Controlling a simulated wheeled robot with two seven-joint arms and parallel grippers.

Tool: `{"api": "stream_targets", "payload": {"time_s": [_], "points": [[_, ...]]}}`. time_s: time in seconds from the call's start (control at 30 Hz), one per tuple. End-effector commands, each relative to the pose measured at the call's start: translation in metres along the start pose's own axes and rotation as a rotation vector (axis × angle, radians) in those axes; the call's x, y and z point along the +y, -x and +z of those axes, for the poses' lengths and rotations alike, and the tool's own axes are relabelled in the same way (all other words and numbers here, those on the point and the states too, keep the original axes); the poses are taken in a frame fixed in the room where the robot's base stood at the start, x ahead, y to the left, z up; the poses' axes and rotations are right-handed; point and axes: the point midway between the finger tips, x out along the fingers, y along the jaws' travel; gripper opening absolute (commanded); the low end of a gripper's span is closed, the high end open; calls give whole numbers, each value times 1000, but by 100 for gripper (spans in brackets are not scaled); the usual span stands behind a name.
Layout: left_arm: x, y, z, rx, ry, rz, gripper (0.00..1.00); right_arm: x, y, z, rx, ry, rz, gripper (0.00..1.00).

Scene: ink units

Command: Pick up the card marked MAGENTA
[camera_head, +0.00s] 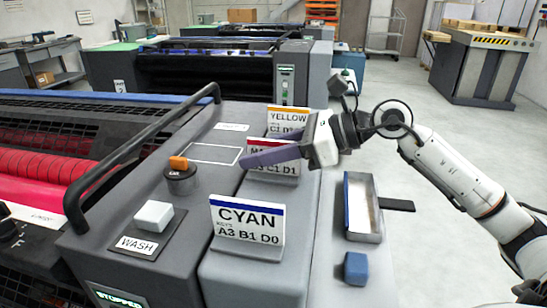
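The card marked MAGENTA (284,170) stands upright on the grey machine ledge, between the yellow and cyan cards. It has a red top band; only the start of its name and part of its code line show. My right gripper (247,159) reaches in from the right, and its dark fingers cross in front of the card, hiding its middle. The fingers overlap in this view, so I cannot tell whether they are open, shut or touching the card. The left gripper is not in view.
The YELLOW card (288,116) stands just behind and the CYAN card (247,212) in front. A black handrail (140,148), an orange-topped knob (180,175) and a white WASH button (154,215) lie left. An open tray (363,237) and a blue block (356,268) lie right.

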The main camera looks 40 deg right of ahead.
Motion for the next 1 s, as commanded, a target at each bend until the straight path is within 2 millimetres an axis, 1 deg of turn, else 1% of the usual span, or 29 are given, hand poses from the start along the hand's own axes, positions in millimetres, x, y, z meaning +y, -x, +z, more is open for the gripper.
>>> {"api": "stream_targets", "payload": {"time_s": [0.13,0.37,0.4,0.47,0.5,0.57,0.87,0.97,1.0], "points": [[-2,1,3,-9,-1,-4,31,0,-8,1,0,1,0,29],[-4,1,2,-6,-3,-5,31,0,-10,0,0,1,0,29],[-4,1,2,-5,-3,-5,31,0,-10,0,0,1,0,26],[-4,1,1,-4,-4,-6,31,0,-10,0,0,1,0,15],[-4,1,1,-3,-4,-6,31,0,-10,0,0,1,0,9],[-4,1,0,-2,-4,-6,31,0,-10,0,1,1,0,0],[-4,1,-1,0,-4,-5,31,0,-9,0,0,2,0,0],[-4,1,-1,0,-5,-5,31,0,-7,6,-1,4,-1,0],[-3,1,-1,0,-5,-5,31,0,-5,11,-2,5,-2,0]]}}
